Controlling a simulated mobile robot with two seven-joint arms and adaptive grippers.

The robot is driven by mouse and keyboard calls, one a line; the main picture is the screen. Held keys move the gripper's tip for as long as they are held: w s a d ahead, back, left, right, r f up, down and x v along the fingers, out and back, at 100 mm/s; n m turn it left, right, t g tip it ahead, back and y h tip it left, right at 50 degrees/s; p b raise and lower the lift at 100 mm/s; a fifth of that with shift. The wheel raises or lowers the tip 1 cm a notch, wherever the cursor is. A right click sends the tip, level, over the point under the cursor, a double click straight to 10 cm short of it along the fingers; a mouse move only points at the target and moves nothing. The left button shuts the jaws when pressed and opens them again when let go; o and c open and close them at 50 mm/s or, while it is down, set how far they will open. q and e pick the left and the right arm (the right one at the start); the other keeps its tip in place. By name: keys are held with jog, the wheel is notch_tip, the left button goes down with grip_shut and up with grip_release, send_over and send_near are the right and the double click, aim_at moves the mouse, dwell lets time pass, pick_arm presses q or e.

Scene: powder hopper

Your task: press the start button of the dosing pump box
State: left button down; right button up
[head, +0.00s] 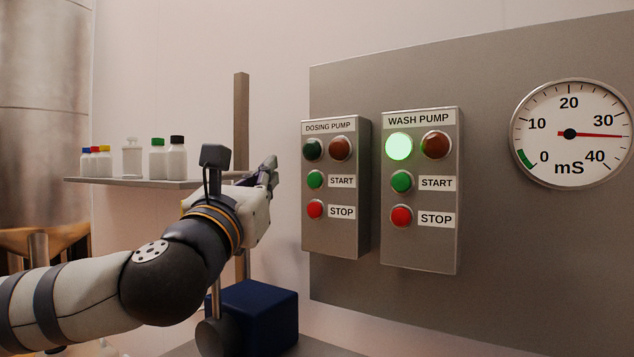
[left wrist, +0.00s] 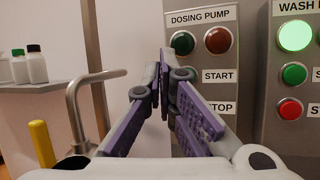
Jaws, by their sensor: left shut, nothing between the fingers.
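The dosing pump box (head: 335,238) is a grey box on the panel, with a green start button (head: 316,179) above a red stop button (head: 316,209). Its dark green lamp (head: 313,149) and dark red lamp (head: 340,148) look unlit. My left gripper (head: 272,165) is shut and empty, to the left of the box at about start-button height. My right gripper is not in view.
The wash pump box (head: 430,245) is close on the right, its green lamp lit. A round mS gauge (head: 570,155) hangs farther right. A shelf (head: 130,182) with several bottles is behind my left arm. A bent metal pipe (left wrist: 75,100) is left of the fingers.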

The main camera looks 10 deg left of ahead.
aim_at(315, 180)
pick_arm(q)
jog(key=shift+s, duration=0.1)
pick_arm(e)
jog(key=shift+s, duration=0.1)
pick_arm(q)
jog(key=w+d+b, duration=0.1)
jog(key=w+d, duration=0.2)
jog(key=w, duration=0.5)
jog(key=shift+w+b, duration=0.2)
jog(key=shift+b, duration=0.2)
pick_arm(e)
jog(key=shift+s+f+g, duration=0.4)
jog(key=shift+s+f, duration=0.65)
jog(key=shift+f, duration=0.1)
pick_arm(q)
jog(key=shift+w+f, duration=0.1)
jog(key=shift+w+d, duration=0.2)
jog(key=shift+w, duration=0.1)
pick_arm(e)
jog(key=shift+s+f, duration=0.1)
